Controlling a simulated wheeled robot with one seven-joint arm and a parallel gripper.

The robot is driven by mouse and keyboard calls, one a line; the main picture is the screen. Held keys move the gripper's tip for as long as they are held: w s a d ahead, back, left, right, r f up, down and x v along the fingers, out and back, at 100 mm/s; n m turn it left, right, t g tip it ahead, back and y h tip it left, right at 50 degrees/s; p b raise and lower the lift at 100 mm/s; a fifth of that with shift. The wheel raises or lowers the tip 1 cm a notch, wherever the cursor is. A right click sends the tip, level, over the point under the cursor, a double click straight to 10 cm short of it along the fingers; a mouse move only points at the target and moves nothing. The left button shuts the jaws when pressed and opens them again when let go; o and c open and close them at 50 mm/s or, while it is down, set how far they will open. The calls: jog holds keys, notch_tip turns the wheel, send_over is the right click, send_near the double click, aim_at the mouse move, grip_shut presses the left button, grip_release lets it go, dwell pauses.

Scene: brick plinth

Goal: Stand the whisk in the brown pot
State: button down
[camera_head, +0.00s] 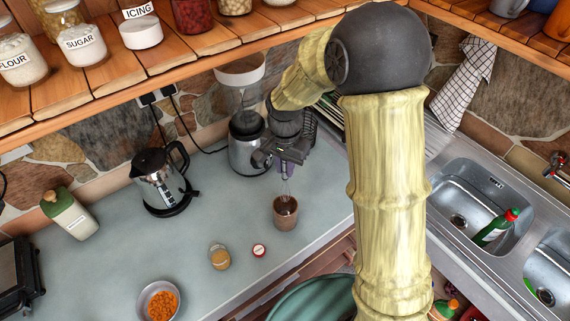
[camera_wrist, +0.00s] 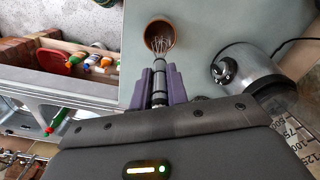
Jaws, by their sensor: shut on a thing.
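The brown pot (camera_head: 286,216) stands on the grey counter near its front edge, and it also shows in the wrist view (camera_wrist: 150,29). My gripper (camera_head: 287,165) is above the pot and shut on the whisk (camera_head: 286,190). In the wrist view the purple fingers (camera_wrist: 160,85) close on the whisk's handle. The whisk's wire loops (camera_wrist: 162,44) point down and overlap the pot's opening. I cannot tell how deep the wires reach into the pot, and part of the handle is hidden by the fingers.
A metal grinder (camera_head: 246,145) stands close behind my gripper. A kettle (camera_head: 160,180) is to the left. A small jar (camera_head: 220,257), a red-topped lid (camera_head: 259,250) and a bowl of orange pieces (camera_head: 159,301) are in front. The sink (camera_head: 470,200) lies right.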

aim_at(285, 184)
jog(key=shift+f+b, duration=2.8)
jog(key=shift+f, duration=1.35)
jog(key=c, duration=1.3)
grip_release()
jog(key=shift+r, duration=0.15)
notch_tip(285, 184, up, 17)
jog(key=b, duration=0.2)
jog(key=shift+r+b, duration=0.1)
jog(key=shift+b, duration=0.2)
jog(key=s+d+f+n+t, duration=0.2)
jog(key=s+d+f+n, duration=0.3)
jog(key=s+d+f, duration=0.7)
jog(key=shift+s+d+f+n+t, duration=0.3)
jog(key=shift+d+f+n, duration=0.1)
jog(key=shift+d+f, duration=0.4)
